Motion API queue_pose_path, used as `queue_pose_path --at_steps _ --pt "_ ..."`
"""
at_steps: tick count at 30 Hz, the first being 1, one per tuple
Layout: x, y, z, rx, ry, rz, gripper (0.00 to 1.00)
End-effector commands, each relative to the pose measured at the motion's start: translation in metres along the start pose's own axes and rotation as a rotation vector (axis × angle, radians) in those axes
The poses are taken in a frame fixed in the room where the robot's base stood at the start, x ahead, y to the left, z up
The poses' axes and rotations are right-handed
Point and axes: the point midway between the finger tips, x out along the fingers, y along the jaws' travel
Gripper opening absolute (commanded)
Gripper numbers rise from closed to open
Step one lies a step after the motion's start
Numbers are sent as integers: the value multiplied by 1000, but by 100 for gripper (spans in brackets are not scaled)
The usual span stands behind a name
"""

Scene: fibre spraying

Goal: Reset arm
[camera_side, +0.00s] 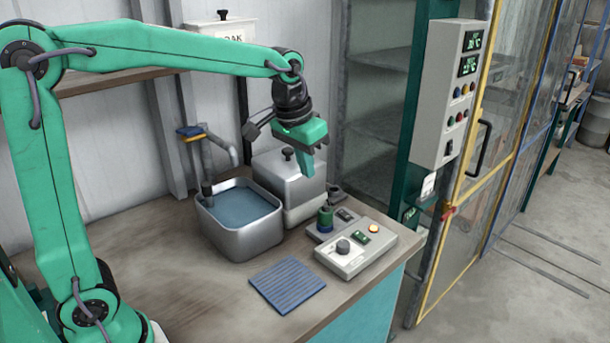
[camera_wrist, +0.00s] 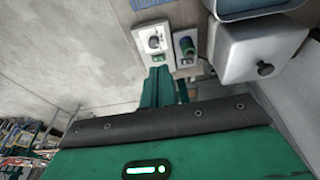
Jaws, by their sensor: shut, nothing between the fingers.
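My gripper (camera_side: 307,163) is green with a dark wrist and points down in the side view, above the workbench. Its fingers are together with nothing between them. It hangs in front of the lidded metal box (camera_side: 285,178), above the bench top and touching nothing that I can make out. In the wrist view my gripper (camera_wrist: 158,88) shows as green fingers beyond a black strip and a green housing with a lit display. The metal box (camera_wrist: 258,47) and its dark knob are to the right of the fingers there.
A metal basin of water (camera_side: 240,217) stands left of the box under a tap (camera_side: 208,140). A grey control panel (camera_side: 448,95) stands right.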

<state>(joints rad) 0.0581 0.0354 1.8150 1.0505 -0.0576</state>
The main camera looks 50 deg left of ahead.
Motion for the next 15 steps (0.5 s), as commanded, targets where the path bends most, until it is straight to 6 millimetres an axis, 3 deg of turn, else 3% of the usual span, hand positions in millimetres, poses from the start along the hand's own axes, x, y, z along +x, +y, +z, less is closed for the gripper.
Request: queue_pose_path --at_steps 6,15 --pt "-24 -8 42 -1 57 -1 0" --pt "-40 -15 102 1 131 -4 0"
